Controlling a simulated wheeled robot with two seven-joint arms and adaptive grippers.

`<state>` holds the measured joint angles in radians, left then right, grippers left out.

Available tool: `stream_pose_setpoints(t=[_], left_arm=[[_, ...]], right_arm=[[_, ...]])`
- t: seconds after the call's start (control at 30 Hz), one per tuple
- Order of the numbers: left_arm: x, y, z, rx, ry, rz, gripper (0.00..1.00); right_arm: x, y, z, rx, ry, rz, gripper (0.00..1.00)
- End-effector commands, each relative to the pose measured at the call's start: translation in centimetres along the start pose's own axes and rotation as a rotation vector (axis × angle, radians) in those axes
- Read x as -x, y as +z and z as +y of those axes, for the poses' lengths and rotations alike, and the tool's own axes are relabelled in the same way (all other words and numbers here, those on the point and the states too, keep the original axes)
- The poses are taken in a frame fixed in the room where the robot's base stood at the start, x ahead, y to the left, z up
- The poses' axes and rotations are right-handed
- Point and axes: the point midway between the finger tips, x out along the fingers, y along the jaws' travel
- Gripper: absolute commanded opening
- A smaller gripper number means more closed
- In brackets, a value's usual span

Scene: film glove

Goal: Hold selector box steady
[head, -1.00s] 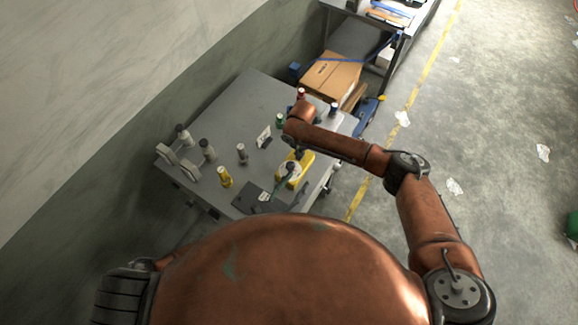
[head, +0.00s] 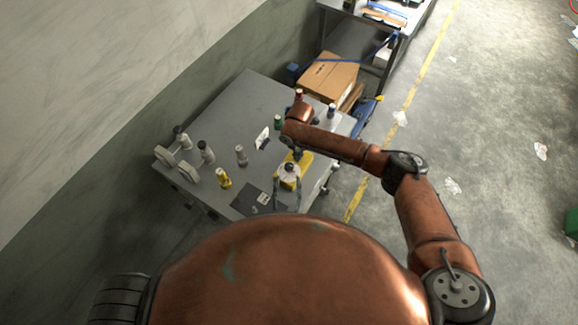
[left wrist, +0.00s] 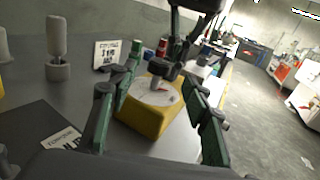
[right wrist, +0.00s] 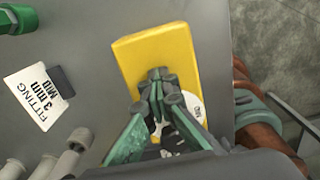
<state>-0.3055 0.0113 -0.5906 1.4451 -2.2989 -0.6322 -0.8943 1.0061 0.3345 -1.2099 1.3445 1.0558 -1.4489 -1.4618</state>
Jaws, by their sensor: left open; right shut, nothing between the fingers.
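The yellow selector box (head: 306,160) sits near the right edge of the grey table, with a white round dial and a dark knob on top. It also shows in the left wrist view (left wrist: 138,116) and the right wrist view (right wrist: 155,55). My left gripper (head: 288,184) is open, its fingers on either side of the box's near end; in the left wrist view (left wrist: 160,80) a gap shows beside the box. My right gripper (right wrist: 158,76) is shut and empty over the box, its fingers partly hiding the dial. Whether it touches the box I cannot tell.
A small "FITTING 3 mm" card (right wrist: 38,95) stands beside the box. A dark mat (head: 252,199) with a label lies at the near edge. A cardboard box (head: 328,77) is beyond.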

Motion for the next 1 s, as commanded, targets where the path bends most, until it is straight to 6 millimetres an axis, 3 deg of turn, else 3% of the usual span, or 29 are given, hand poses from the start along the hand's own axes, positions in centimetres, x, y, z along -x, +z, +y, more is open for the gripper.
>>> stream_pose_setpoints(t=[0.03,0.2,0.4,0.8,1.0], left_arm=[[-1.2,0.1,-0.1,0.001,0.001,-0.003,0.44],[-4.3,0.0,-0.1,0.001,-0.001,-0.001,0.44],[-6.7,0.0,-0.1,0.001,-0.001,-0.001,0.44],[-7.4,-0.1,0.0,0.001,-0.002,0.001,0.44],[-7.4,-0.1,0.0,0.001,-0.002,0.0,0.31]], right_arm=[[-0.7,-0.3,-0.5,-0.002,-0.011,0.008,0.0],[-0.8,-0.3,-0.5,-0.002,-0.011,0.008,0.0],[-0.8,-0.3,-0.5,-0.002,-0.011,0.008,0.0],[-0.8,-0.3,-0.5,-0.002,-0.011,0.008,0.0],[-0.8,-0.3,-0.5,-0.002,-0.011,0.008,0.0]])
